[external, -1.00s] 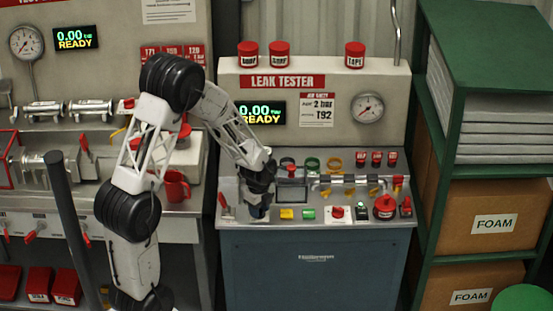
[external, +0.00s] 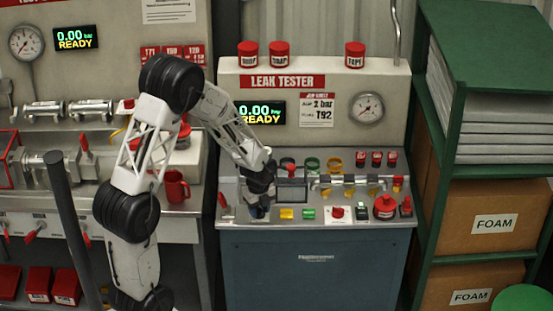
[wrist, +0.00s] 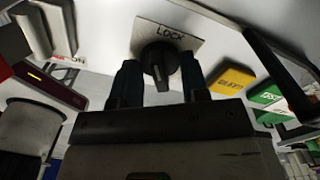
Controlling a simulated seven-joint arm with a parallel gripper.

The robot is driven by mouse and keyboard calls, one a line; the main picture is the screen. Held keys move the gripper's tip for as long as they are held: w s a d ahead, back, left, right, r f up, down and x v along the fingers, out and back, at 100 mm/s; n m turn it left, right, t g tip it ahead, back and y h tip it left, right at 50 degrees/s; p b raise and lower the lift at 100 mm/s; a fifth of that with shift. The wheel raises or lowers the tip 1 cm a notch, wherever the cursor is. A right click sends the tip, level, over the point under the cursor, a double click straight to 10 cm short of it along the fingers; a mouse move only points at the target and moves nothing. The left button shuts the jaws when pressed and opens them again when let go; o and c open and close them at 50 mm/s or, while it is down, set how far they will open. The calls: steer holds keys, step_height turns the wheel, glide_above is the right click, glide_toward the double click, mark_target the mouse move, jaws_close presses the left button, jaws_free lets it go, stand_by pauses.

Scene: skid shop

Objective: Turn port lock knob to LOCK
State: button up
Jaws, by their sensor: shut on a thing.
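The port lock knob (wrist: 157,58) is a dark round knob on a pale plate marked LOCK (wrist: 170,32), in the upper middle of the wrist view. My gripper (wrist: 159,80) has one dark finger on each side of the knob and is shut on it. The knob's ridge runs between the fingers, roughly toward the gripper body; its exact setting is hard to tell. In the external view my gripper (external: 259,208) is low at the left end of the leak tester panel (external: 315,210), and it hides the knob there.
A yellow button (external: 287,214) and a green button (external: 309,214) lie just right of my gripper. A red-handled lever (external: 224,203) stands close on its left. Farther right are a red knob (external: 337,212), a rocker switch (external: 361,212) and a red button (external: 384,207).

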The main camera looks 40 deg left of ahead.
mark_target(259, 208)
steer(key=shift+m, duration=1.7)
steer(key=shift+o, duration=1.4)
steer(key=shift+r, duration=0.1)
steer(key=shift+r, duration=3.65)
